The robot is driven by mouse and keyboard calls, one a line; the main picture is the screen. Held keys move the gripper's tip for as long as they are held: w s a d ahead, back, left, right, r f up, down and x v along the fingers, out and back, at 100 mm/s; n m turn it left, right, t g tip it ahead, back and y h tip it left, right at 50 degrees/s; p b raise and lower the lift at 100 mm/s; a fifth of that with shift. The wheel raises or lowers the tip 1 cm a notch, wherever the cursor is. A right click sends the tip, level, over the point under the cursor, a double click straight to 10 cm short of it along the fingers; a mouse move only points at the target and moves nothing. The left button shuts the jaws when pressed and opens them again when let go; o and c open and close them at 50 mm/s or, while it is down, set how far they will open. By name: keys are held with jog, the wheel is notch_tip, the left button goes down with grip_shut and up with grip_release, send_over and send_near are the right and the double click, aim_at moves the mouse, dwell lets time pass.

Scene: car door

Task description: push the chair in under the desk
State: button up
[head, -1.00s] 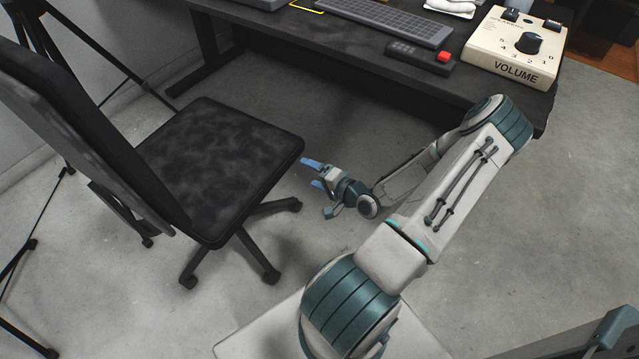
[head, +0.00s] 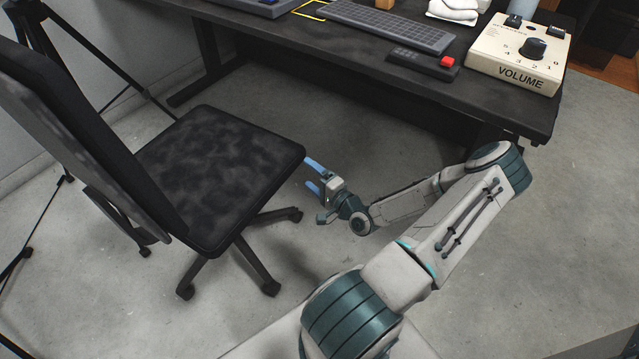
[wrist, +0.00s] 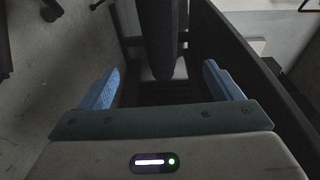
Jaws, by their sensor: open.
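A black office chair (head: 215,170) with a tall backrest stands at the left in the head view, its seat in front of the black desk (head: 500,115). The seat's right corner points toward my gripper (head: 312,176). Whether a finger touches the chair is unclear.
On the desk are a keyboard (head: 385,25), a dark box with a red button (head: 422,64) and a cream volume box (head: 518,52). A black tripod (head: 65,65) stands behind the chair at left. Grey floor is clear under the desk.

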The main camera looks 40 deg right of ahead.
jog(key=w, duration=0.3)
jog(key=w+a+b, duration=0.1)
jog(key=w, duration=0.3)
jog(key=w+b, duration=0.1)
jog(key=w, duration=0.2)
jog(key=shift+w+a, duration=0.15)
jog(key=shift+a, duration=0.1)
jog(key=shift+c, duration=0.4)
grip_shut()
